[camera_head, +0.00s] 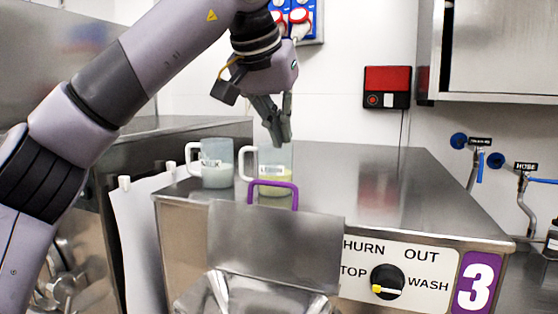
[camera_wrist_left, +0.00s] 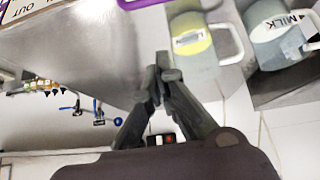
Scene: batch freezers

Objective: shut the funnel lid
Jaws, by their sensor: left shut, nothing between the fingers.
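The funnel lid (camera_head: 275,240) is a flat steel plate with a purple handle (camera_head: 272,184) on its top edge. It stands raised and nearly upright at the machine's front, above the steel funnel (camera_head: 255,295), whose mouth is open towards me. My left gripper (camera_head: 282,140) hangs above and behind the handle, fingers pointing down, shut and empty. It is apart from the lid. In the left wrist view the shut fingers (camera_wrist_left: 162,75) show, with a bit of the purple handle (camera_wrist_left: 138,3) at the top edge. My right gripper is not in view.
Two jugs, a white-filled one (camera_head: 217,165) and a yellow-filled one (camera_head: 276,165), stand on the machine top (camera_head: 370,190) behind the lid, close to my left gripper. The machine top to the right is clear. A dial (camera_head: 387,281) is on the front panel.

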